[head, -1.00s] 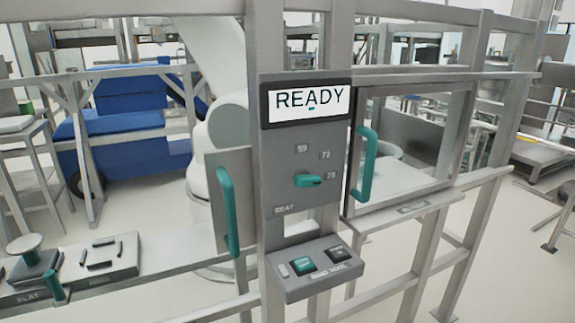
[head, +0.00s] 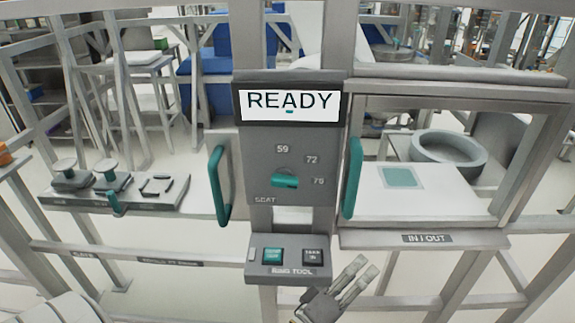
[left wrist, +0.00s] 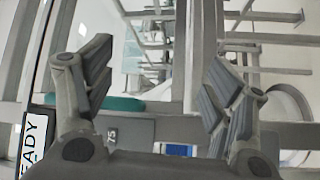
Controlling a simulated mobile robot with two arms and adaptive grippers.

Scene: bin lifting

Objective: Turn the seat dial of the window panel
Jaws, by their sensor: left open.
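The seat dial (head: 285,182) is a teal pointer knob on the grey window panel (head: 262,150), under the READY display (head: 289,105). Its pointer lies about level, toward the lowest of three numbers on its right. My left gripper (head: 362,267) is open and empty. In the head view it shows below and right of the dial, beside the button box. In the left wrist view the open fingers (left wrist: 155,95) show with the panel (left wrist: 135,128) turned sideways behind them; the dial is not visible there. My right gripper is not in view.
A teal handle (head: 220,187) stands left of the panel and another (head: 352,178) right of it. A button box (head: 289,258) juts out below. A shelf with a grey ring (head: 448,160) lies right, a tool tray (head: 120,193) left. Grey frame bars surround the panel.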

